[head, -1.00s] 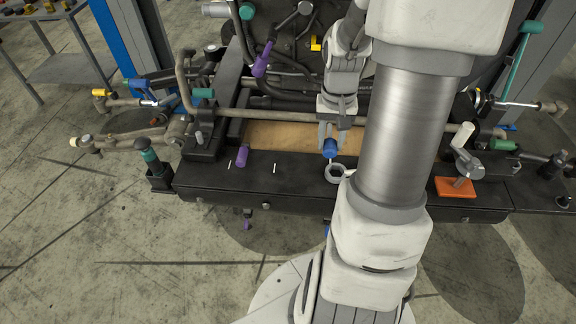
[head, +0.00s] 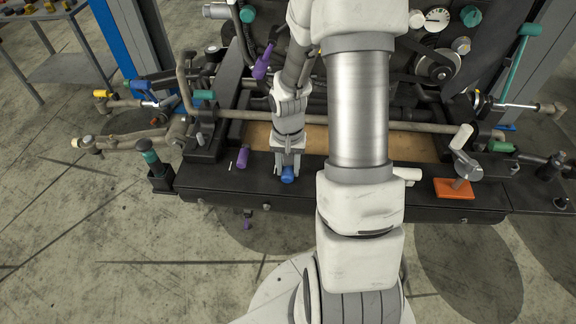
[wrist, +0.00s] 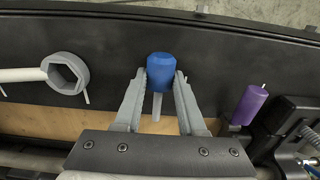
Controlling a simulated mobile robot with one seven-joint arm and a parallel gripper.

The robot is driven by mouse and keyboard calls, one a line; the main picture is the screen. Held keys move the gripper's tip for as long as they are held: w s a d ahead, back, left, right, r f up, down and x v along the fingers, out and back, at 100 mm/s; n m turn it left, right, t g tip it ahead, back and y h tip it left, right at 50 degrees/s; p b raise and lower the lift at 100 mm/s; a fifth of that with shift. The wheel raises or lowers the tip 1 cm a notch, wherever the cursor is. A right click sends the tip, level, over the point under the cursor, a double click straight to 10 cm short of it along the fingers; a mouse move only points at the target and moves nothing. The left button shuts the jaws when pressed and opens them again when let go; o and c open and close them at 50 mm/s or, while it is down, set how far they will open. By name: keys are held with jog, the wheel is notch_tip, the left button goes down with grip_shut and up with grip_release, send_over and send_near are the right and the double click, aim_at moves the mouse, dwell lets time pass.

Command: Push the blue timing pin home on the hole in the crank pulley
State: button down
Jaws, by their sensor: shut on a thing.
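The blue timing pin (head: 288,174) is between the fingers of my gripper (head: 287,168), low over the black bench front in the head view. In the wrist view the blue pin (wrist: 160,72) stands out between the two grey fingertips of my gripper (wrist: 160,82), which is shut on it. Its blue head shows; a grey shank shows between the fingers. A round grey pulley (head: 437,65) is on the engine's right side in the head view, well away from my gripper. I cannot tell whether it is the crank pulley, and no hole shows on it.
A purple-handled piece (head: 242,157) is just left of my gripper; it also shows in the wrist view (wrist: 250,104). A grey ring-ended tool (wrist: 66,72) lies on the bench. An orange block (head: 454,188) is at the right. A long bar (head: 255,116) crosses behind.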

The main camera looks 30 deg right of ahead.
jog(key=shift+f+b, duration=0.25)
jog(key=shift+b, duration=0.05)
jog(key=c, duration=0.5)
grip_release()
jog(key=shift+r+p, duration=0.15)
jog(key=shift+p, duration=0.15)
